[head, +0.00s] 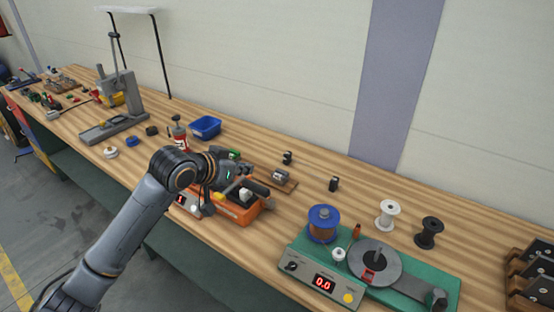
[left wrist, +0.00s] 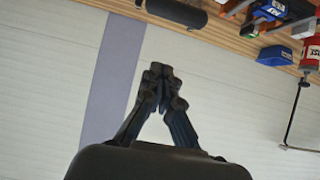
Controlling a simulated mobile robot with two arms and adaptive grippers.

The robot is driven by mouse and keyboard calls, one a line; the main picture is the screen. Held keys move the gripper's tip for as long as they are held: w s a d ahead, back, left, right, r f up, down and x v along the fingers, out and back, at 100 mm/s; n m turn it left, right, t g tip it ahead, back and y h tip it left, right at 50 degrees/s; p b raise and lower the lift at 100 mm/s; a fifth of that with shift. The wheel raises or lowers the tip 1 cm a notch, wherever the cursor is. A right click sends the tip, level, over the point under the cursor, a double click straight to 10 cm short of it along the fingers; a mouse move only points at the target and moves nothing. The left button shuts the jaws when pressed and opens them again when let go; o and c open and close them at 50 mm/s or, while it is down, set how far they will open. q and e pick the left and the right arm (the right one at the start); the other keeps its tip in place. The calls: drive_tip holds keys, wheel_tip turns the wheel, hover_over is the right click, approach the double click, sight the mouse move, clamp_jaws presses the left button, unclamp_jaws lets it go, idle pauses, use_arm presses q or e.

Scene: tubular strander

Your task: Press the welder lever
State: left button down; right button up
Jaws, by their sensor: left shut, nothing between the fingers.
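The welder (head: 240,214) is an orange machine on the wooden bench in the middle of the head view, partly hidden behind my left arm. What looks like its dark lever handle (head: 257,188) sticks out at its upper right. A dark cylindrical bar, probably this lever handle (left wrist: 178,12), shows at the top of the left wrist view. My left gripper (head: 238,170) is above the welder, close to the lever; I cannot tell whether they touch. In the left wrist view its fingertips (left wrist: 161,72) meet with nothing between them. My right gripper is not in view.
A green winding machine (head: 390,290) with spools is at the right. A grey press stand (head: 122,92) is at the left. The wall (head: 270,70) is behind the bench.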

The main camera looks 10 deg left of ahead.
sight(258, 185)
use_arm(q)
drive_tip(key=shift+w+r, duration=0.1)
drive_tip(key=shift+r, duration=0.25)
drive_tip(key=w+f+p, duration=0.1)
drive_tip(key=f+p, duration=0.1)
drive_tip(key=w+d+f+p, duration=0.1)
drive_tip(key=w+f, duration=0.1)
drive_tip(key=f, duration=0.1)
drive_tip(key=w+d+f+p, duration=0.1)
drive_tip(key=w+f+p, duration=0.1)
drive_tip(key=shift+w+f+p, duration=0.15)
drive_tip(key=shift+w+p, duration=0.05)
drive_tip(key=shift+p, duration=0.15)
drive_tip(key=shift+s+a+f, duration=0.15)
drive_tip(key=shift+s+f, duration=0.1)
drive_tip(key=shift+s, duration=0.25)
drive_tip(key=shift+f, duration=0.15)
drive_tip(key=shift+w, duration=0.15)
